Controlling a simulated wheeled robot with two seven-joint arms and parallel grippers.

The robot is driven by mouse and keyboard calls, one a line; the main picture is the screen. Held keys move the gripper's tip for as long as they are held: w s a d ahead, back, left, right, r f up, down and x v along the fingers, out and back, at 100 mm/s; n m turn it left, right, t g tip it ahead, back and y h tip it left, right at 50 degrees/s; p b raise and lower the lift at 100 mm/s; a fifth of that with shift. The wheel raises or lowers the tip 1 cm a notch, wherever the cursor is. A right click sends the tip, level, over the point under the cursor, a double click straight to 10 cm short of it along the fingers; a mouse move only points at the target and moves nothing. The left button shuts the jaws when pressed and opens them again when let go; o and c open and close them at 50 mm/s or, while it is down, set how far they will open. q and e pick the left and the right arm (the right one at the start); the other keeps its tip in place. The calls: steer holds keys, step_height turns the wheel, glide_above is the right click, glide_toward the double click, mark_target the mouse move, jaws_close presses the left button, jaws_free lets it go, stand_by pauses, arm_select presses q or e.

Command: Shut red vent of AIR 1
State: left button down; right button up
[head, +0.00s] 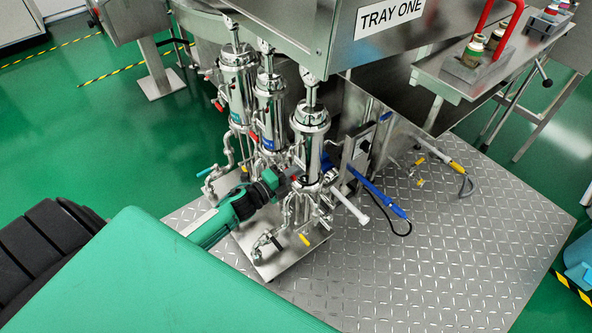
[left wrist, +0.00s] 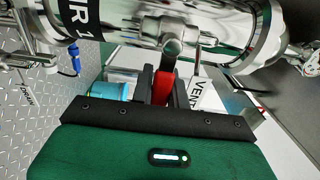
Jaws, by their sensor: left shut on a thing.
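My left arm comes in from the left in the head view, and my left gripper (head: 286,184) is at the front steel filter housing (head: 310,122). In the left wrist view, the gripper (left wrist: 162,82) is shut on the red vent handle (left wrist: 164,90), with dark fingers on both sides of it. The handle sits just below a short steel stub on the steel housing (left wrist: 150,30), which carries a black label ending in "R 1" (left wrist: 84,22). A white "VENT" tag (left wrist: 205,94) hangs just right of the fingers. My right gripper is not in view.
Two more steel housings (head: 269,100) stand behind the front one on a steel base. Valves with yellow, blue and white handles crowd its foot.

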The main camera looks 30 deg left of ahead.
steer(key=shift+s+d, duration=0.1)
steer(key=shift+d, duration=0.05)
arm_select(q)
steer(key=c, duration=1.4)
jaws_free()
steer(key=shift+o, duration=0.2)
steer(key=shift+a, duration=0.1)
